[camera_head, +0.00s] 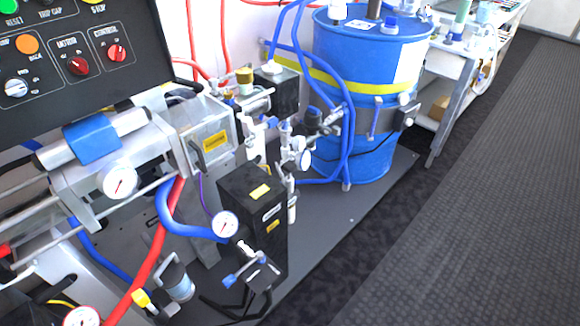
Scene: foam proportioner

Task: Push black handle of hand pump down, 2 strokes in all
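I cannot tell for sure which part is the hand pump. A bent black bar (232,312) sits low in front of the black box (250,215), at the bottom of the view, and may be the black handle. Beside it are a small fitting with a blue lever (231,281) and a black block (262,276). To its left is a small grey cylinder (178,282). The bar's lower part is near the picture's bottom edge. Neither of my grippers shows, and nothing is seen touching the bar.
A control panel (75,45) and metal cylinder assembly (100,165) fill the left. Red hose (150,255) and blue hose (185,229) run past the black box. A blue drum (365,65) and bench (450,65) stand behind. The dark floor (460,210) at right is clear.

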